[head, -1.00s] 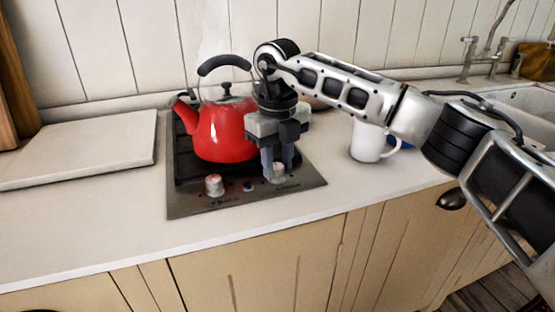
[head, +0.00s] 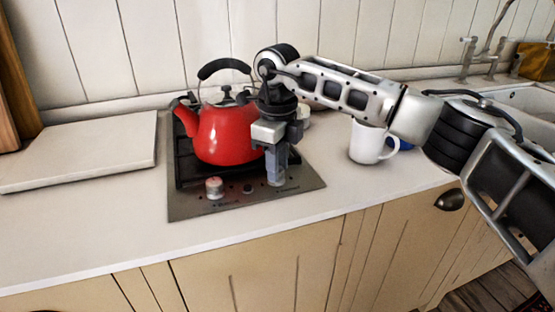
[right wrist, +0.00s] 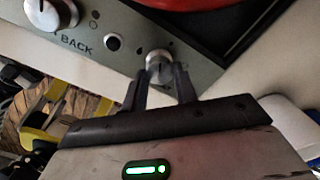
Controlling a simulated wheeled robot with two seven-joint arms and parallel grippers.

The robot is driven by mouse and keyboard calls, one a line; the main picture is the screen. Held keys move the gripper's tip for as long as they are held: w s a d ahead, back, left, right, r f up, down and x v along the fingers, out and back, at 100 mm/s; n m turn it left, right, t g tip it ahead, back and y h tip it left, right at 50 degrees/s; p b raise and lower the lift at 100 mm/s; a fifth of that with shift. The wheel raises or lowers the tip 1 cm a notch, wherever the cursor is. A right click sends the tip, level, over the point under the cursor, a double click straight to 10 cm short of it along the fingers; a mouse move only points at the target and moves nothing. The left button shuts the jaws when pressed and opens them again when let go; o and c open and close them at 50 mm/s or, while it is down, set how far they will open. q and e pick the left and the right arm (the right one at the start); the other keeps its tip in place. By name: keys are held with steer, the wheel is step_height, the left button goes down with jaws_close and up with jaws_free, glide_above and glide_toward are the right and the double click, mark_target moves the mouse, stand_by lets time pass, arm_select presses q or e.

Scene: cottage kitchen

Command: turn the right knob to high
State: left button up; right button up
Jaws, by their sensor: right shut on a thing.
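The right knob (right wrist: 158,62) is a small silver-grey knob on the steel front strip of the cooktop (head: 195,208). My right gripper (head: 277,178) points straight down over it and is shut on it. In the right wrist view its two fingers (right wrist: 160,75) stand one on each side of the knob. In the head view the fingers hide most of the knob. Its pointer and setting cannot be read. My left gripper is not in view.
A red kettle (head: 222,132) stands on the cooktop, close behind and left of my right gripper. A small dark button (head: 248,189) sits between the knobs. A white mug (head: 366,142) stands to the right. A pale board (head: 80,152) lies at the left.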

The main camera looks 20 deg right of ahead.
steer(key=n, duration=0.4)
steer(key=shift+r+n+p, duration=0.1)
steer(key=shift+n+p, duration=0.2)
steer(key=shift+p, duration=0.05)
steer(key=n, duration=0.3)
steer(key=shift+w+n, duration=0.15)
steer(key=shift+n, duration=0.15)
arm_select(q)
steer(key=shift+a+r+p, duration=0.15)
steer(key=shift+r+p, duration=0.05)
steer(key=shift+p, duration=0.1)
arm_select(e)
steer(key=shift+n, duration=2.2)
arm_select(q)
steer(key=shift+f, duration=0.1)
arm_select(e)
steer(key=o, duration=1)
steer(key=shift+c, duration=0.2)
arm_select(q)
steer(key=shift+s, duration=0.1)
arm_select(e)
step_height(320, 180, up, 16)
